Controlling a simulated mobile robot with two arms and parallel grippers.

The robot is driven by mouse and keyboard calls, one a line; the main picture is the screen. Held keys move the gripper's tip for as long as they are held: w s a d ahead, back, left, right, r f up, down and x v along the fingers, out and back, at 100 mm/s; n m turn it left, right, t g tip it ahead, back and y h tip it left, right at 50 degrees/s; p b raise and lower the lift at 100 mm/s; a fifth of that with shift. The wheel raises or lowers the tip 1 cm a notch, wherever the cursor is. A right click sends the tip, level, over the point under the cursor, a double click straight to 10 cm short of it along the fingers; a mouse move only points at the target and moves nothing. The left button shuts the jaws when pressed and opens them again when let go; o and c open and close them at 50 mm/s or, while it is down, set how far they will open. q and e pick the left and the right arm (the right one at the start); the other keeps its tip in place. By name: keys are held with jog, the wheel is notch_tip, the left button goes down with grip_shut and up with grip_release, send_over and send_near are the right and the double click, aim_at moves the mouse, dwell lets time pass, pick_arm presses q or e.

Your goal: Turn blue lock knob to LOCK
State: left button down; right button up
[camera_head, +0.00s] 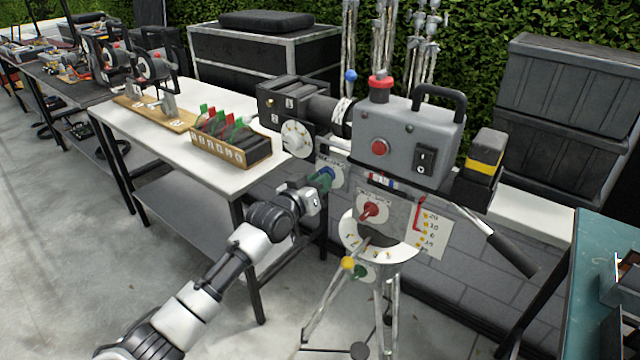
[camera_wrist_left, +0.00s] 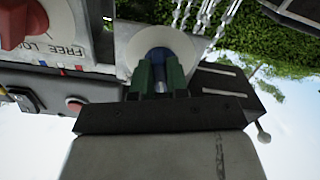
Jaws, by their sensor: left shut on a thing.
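The blue lock knob (camera_wrist_left: 158,55) sits in front of a pale round dial plate (camera_wrist_left: 128,38) in the left wrist view. In the head view the knob (camera_head: 328,172) is on the left side of the camera head, partly hidden by my gripper. My left gripper (camera_head: 320,181) reaches it from the front left, and its green fingers (camera_wrist_left: 160,76) are shut on the knob's two sides. The plate's lettering around the blue knob is too small or covered to read. A red knob (camera_head: 371,211) with its own plate is to the right. My right gripper is not in view.
The grey camera body (camera_head: 405,140) stands above on a tripod (camera_head: 385,300). A pan handle (camera_head: 510,255) sticks out at the right. A white table (camera_head: 180,150) with a wooden rack (camera_head: 232,150) of slates is at the left. A teal table (camera_head: 597,250) is at the right edge.

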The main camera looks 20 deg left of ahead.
pick_arm(q)
jog(key=m, duration=0.9)
jog(key=shift+a+p, duration=0.15)
jog(key=shift+p, duration=0.15)
jog(key=shift+m, duration=0.3)
jog(key=c, duration=1.1)
grip_release()
jog(key=b+v, duration=0.1)
jog(key=v, duration=0.9)
jog(key=shift+s+a, duration=0.15)
jog(key=shift+s, duration=0.2)
